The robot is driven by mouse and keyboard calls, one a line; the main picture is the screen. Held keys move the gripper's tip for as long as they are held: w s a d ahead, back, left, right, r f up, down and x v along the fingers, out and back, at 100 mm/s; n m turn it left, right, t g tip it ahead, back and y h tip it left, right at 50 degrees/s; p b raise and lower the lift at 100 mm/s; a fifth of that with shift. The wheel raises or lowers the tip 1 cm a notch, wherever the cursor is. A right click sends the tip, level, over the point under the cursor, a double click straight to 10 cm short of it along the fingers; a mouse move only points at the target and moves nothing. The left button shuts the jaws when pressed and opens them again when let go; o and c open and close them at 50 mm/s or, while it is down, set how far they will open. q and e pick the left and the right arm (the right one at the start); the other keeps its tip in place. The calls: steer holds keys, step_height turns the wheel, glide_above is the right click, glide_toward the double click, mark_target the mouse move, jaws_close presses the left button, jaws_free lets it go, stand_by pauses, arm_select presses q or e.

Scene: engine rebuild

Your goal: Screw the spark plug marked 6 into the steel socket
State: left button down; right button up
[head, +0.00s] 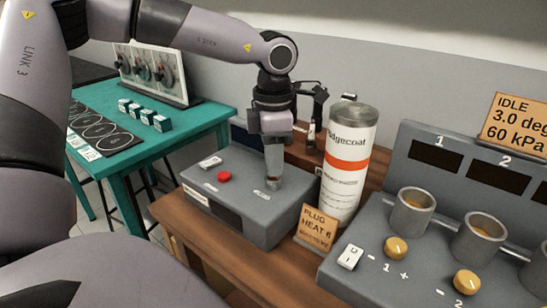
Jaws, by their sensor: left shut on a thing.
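My left gripper (272,182) points straight down at the right part of the top of a grey box (225,190). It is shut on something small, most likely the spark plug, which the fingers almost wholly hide. I cannot read a mark on it. A steel socket cannot be made out under the fingertips, and I cannot tell whether the held thing touches the box. A card (318,227) reading "PLUG HEAT 6" stands at the box's right front. My right gripper is not in view.
A red button (224,177) and a white switch (210,162) are on the box. A tall canister (348,165) stands close right of the gripper. A grey console (425,265) with cups and knobs is at right. A teal table (185,118) stands back left.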

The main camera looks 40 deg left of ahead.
arm_select(q)
steer(key=m, duration=0.8)
steer(key=shift+r, duration=0.1)
steer(key=c, duration=0.9)
jaws_free()
steer(key=shift+o, duration=0.2)
